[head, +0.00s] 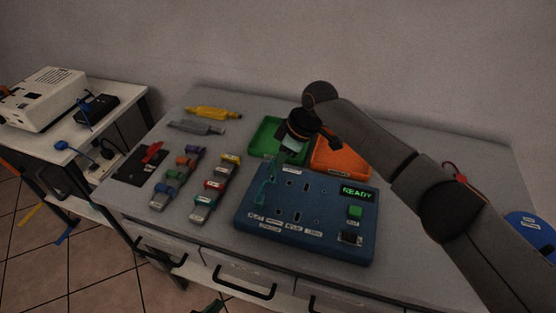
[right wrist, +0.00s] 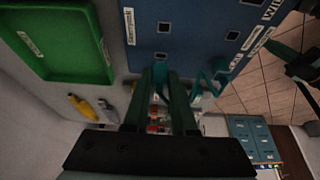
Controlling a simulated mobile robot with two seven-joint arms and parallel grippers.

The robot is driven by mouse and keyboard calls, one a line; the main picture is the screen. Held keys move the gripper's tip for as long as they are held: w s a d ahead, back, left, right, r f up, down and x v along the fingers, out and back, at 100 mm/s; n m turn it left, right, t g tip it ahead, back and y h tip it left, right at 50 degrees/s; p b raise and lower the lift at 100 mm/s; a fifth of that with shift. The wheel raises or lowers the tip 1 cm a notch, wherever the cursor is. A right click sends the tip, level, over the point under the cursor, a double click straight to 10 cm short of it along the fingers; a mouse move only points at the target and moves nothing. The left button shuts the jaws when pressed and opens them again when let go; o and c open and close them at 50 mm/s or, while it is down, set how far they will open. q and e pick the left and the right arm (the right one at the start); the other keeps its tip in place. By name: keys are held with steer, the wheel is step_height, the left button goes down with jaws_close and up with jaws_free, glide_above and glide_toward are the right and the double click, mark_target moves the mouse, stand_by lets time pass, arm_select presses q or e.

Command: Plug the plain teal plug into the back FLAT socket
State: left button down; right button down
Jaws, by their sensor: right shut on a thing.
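My right gripper (head: 291,149) is over the back left edge of the blue socket panel (head: 360,248). In the right wrist view its two green fingers (right wrist: 160,78) are shut on a teal plug (right wrist: 160,70), close to the panel edge. I cannot tell whether the plug touches the panel. A teal cable (head: 263,192) hangs over the panel's left side and shows as a loop in the right wrist view (right wrist: 208,82). The panel has several dark sockets; its small labels are mostly unreadable. Part of my left gripper (head: 208,308) shows at the bottom edge; its jaws are unclear.
A green tray (head: 252,148) and an orange tray (head: 345,157) stand behind the panel. Two rows of coloured blocks (head: 214,190) lie left of it. Yellow (head: 213,112) and grey (head: 196,127) tools lie at the back left. A green READY display (head: 356,191) is on the panel.

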steer(key=shift+p, duration=0.3)
stand_by(0.5)
steer(key=shift+f+b, duration=0.5)
steer(key=shift+f, duration=0.75)
stand_by(0.4)
steer(key=c, duration=0.7)
jaws_free()
steer(key=shift+o, duration=0.2)
steer(key=shift+r, duration=0.1)
steer(key=v, duration=1.2)
steer(key=shift+r, duration=0.2)
steer(key=shift+s, duration=0.1)
